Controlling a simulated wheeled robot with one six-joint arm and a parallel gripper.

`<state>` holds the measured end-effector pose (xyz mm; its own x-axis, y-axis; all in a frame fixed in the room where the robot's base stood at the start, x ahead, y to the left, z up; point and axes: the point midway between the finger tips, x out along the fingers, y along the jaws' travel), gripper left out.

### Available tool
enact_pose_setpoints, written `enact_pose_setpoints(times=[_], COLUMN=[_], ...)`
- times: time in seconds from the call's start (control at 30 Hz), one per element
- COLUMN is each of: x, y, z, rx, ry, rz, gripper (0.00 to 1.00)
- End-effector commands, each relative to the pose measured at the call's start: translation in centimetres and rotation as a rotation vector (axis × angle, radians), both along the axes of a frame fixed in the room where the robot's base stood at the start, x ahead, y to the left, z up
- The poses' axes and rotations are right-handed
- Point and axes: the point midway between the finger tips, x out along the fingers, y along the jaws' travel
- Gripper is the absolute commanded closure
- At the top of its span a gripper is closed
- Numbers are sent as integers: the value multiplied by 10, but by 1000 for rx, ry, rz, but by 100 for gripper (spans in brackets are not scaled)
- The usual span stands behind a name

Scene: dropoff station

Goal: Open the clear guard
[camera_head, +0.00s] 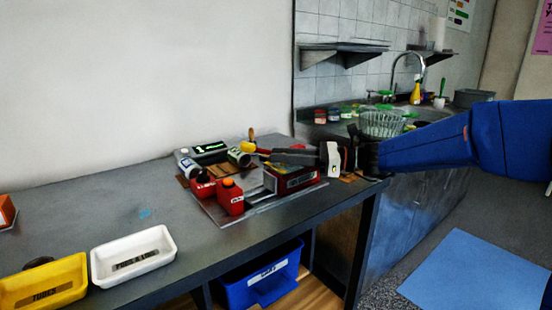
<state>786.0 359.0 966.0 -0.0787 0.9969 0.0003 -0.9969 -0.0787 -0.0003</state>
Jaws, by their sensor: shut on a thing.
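My gripper (258,152) reaches in from the right over a small station on the table. Its dark fingers point left and are shut on a small yellow piece (247,148) at their tips. I cannot tell whether this piece belongs to the clear guard. The guard's clear panel is not plain to see. Pale, shiny edges show below the fingers, beside a red box (298,181) with a dark label. My fingers and wrist hide part of the station.
Red bottles (231,197), a white-and-blue jar (186,165) and a device with a green display (208,149) crowd the station. A white tray (98,268) and yellow tray (70,266) stand front left. A blue bin (230,292) is under the table. The table's left-middle is mostly clear.

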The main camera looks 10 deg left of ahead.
Motion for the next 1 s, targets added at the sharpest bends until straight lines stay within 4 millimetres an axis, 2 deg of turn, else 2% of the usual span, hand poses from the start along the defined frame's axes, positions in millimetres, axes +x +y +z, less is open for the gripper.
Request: enact_pose_setpoints(times=[0.17,0.2,0.27,0.67,0.77,1.0], x=[-1,-1,-1,0,2,5], y=[0,0,0,-5,-15,-57], z=[0,0,0,0,0,0], rx=[0,-1,-1,0,0,0], ry=[1,1,1,0,0,0], rz=[0,0,0,-1,-3,-4], gripper=[100,75,60,60,60,60])
